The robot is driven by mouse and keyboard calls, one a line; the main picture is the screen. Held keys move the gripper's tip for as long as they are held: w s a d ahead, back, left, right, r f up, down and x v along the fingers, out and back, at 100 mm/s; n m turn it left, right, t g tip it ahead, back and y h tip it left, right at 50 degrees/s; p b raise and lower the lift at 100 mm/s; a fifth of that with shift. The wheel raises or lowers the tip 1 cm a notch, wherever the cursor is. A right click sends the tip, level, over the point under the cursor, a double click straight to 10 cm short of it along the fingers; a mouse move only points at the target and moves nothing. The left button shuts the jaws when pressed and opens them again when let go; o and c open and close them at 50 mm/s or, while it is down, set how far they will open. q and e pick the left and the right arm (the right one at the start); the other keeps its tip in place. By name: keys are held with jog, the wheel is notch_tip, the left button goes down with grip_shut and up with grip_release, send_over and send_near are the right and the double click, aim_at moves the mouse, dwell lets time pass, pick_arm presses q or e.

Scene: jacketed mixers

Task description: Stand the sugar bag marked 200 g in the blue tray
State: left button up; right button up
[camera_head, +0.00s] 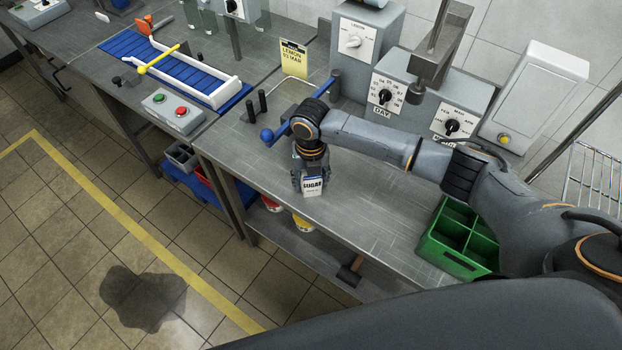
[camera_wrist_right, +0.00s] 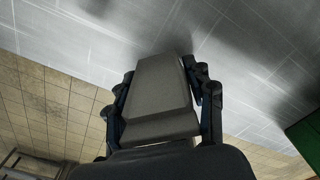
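A small white bag marked SUGAR (camera_head: 312,187) is upright under my right gripper (camera_head: 311,174), over the front part of the metal bench. The gram mark is too small to read. In the right wrist view the fingers of my right gripper (camera_wrist_right: 164,98) lie along both sides of the bag (camera_wrist_right: 158,90), shut on it. I cannot tell whether its base touches the bench. A blue tray-like thing (camera_head: 203,192) is low down by the gap between the benches, partly hidden by the bench frame. My left gripper is not in view.
A green divided crate (camera_head: 434,244) stands at the bench's right. Dial boxes (camera_head: 386,97) line the back, near a blue-knobbed lever (camera_head: 267,135). A blue ribbed conveyor (camera_head: 160,62) and a button box (camera_head: 173,111) are on the left bench. The bench right of the bag is clear.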

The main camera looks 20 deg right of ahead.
jog(key=shift+c, duration=1.2)
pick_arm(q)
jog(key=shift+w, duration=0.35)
pick_arm(e)
jog(key=shift+r, duration=0.1)
